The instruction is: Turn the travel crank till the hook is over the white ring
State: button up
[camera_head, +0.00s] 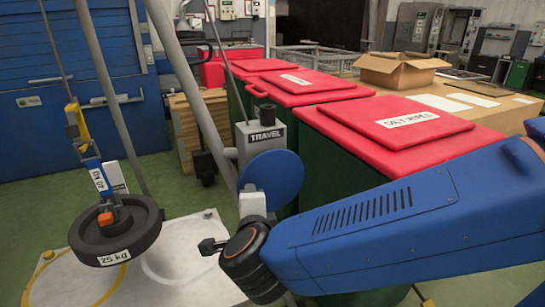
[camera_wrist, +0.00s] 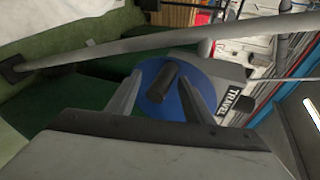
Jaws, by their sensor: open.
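The travel crank is a blue disc (camera_head: 272,178) on a grey box labelled TRAVEL (camera_head: 262,135). Its dark peg handle (camera_wrist: 160,83) shows in the wrist view and is hidden in the head view. My gripper (camera_wrist: 163,100) is open, with a finger on either side of the peg; I cannot tell whether they touch it. It also shows below the disc in the head view (camera_head: 250,190). The orange hook (camera_head: 106,203) holds a dark round 25 kg weight (camera_head: 115,237), which hangs left of the white ring (camera_head: 158,277) in the picture. The ring is partly visible on a pale mat (camera_head: 190,232).
A yellow ring (camera_head: 32,279) lies on the mat's left. Red-lidded bins (camera_head: 400,125) stand behind my arm, close to the crank. A grey slanted pole (camera_head: 195,90) passes left of the crank. A cardboard box (camera_head: 400,70) stands on the bench.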

jog(key=shift+c, duration=0.6)
grip_shut()
jog(key=shift+f, duration=0.1)
jog(key=shift+d+f, duration=0.15)
jog(key=shift+f, duration=0.5)
jog(key=shift+d+f, duration=0.15)
jog(key=shift+f, duration=0.45)
jog(key=shift+w+f, duration=0.1)
